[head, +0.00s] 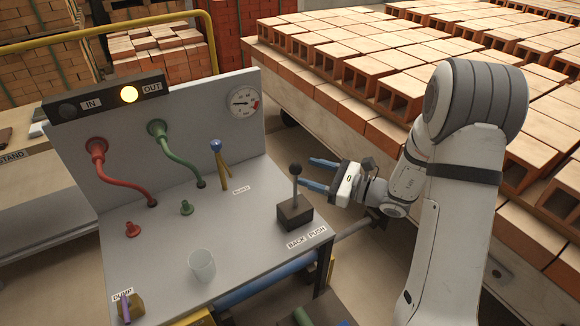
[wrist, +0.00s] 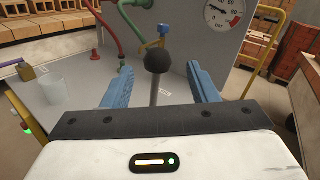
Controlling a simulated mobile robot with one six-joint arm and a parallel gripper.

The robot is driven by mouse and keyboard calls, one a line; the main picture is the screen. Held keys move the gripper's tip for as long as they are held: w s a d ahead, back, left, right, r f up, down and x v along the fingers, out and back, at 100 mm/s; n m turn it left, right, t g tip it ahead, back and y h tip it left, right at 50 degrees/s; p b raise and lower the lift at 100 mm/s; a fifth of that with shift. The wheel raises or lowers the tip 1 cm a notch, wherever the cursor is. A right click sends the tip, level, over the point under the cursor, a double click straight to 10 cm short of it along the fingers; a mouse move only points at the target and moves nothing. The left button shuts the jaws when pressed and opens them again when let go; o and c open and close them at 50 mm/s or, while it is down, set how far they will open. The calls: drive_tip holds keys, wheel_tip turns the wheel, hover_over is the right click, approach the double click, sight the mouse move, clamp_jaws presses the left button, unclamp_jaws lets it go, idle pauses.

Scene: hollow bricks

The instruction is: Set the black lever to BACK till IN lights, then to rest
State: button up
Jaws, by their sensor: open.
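The black lever (head: 296,171) has a dark ball knob on a thin grey stem. It rises nearly upright from a dark block (head: 294,211) on the right side of the panel's shelf. A label reading BACK and PUSH (head: 306,238) lies in front of the block. On the lamp bar, the OUT lamp (head: 129,94) glows yellow and the IN lamp (head: 67,110) is dark. My gripper (head: 312,173) is open at the lever's right. In the wrist view, the lever's knob (wrist: 158,59) stands between the two blue fingers, with a gap on each side.
Red and green hoses, a blue-topped yellow handle (head: 221,165), a clear cup (head: 201,265) and a DUMP handle (head: 129,306) are on the shelf. A gauge (head: 243,102) is on the back panel. A bed of stacked hollow bricks (head: 375,80) stands behind my arm.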

drive_tip(key=p+x, duration=0.1)
drive_tip(key=x, duration=0.6)
drive_tip(key=shift+c, duration=0.3)
drive_tip(key=shift+s, duration=0.1)
clamp_jaws()
